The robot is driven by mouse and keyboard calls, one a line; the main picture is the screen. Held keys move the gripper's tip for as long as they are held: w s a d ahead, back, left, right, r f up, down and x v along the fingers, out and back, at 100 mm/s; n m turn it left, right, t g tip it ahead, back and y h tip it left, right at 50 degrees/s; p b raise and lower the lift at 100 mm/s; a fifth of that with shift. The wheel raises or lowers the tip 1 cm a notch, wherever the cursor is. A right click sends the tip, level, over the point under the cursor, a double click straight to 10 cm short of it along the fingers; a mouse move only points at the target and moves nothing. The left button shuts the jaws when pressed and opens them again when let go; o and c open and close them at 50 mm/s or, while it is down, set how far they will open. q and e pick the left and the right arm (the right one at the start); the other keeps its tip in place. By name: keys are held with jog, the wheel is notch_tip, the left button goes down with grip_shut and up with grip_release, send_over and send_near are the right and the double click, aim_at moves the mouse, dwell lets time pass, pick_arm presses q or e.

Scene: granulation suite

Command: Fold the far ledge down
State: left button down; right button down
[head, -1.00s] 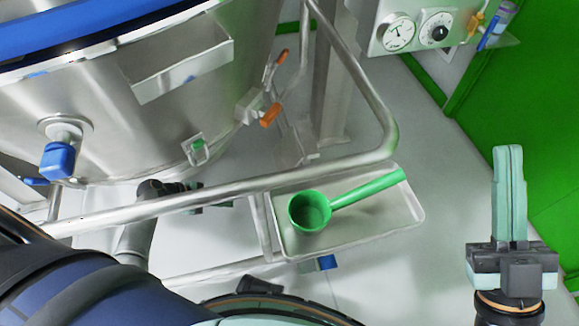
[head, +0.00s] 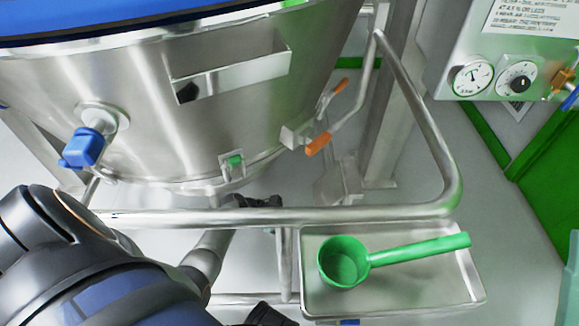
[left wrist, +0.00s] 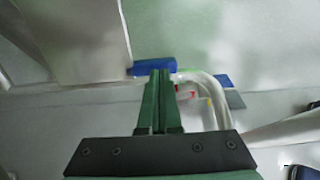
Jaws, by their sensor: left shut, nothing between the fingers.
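A shallow steel tray-like ledge (head: 400,302) stands out beyond the horizontal rail at lower right in the head view, lying roughly flat. A green scoop (head: 343,262) rests on it. A bit of blue shows under its front edge. I cannot tell for sure whether this is the far ledge. My left gripper (left wrist: 160,75) is shut and empty in the left wrist view. Its fingertips overlap a blue part (left wrist: 153,67) beside a curved pipe (left wrist: 212,92); contact is unclear. In the head view the left gripper is hidden. Only a sliver of my right gripper (head: 569,285) shows at the right edge.
A large steel vessel (head: 190,110) with a blue valve (head: 84,147) and orange-handled fittings (head: 318,144) fills the upper left. A bent steel rail (head: 250,216) runs before it. A gauge panel (head: 500,77) is at upper right. Floor is clear right of the ledge.

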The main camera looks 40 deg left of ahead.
pick_arm(q)
jog(key=shift+x, duration=0.85)
jog(key=x, duration=0.2)
jog(key=b+x, duration=0.1)
jog(key=x, duration=0.1)
jog(key=shift+d+f+b, duration=0.15)
jog(key=shift+f+b, duration=0.15)
jog(key=shift+f, duration=0.2)
jog(key=shift+r+b+x, duration=0.2)
jog(key=shift+b+x, duration=0.1)
jog(key=shift+x, duration=0.9)
jog(key=shift+w+d+r, duration=0.1)
jog(key=shift+w+d, duration=0.1)
jog(key=shift+s+a, duration=0.1)
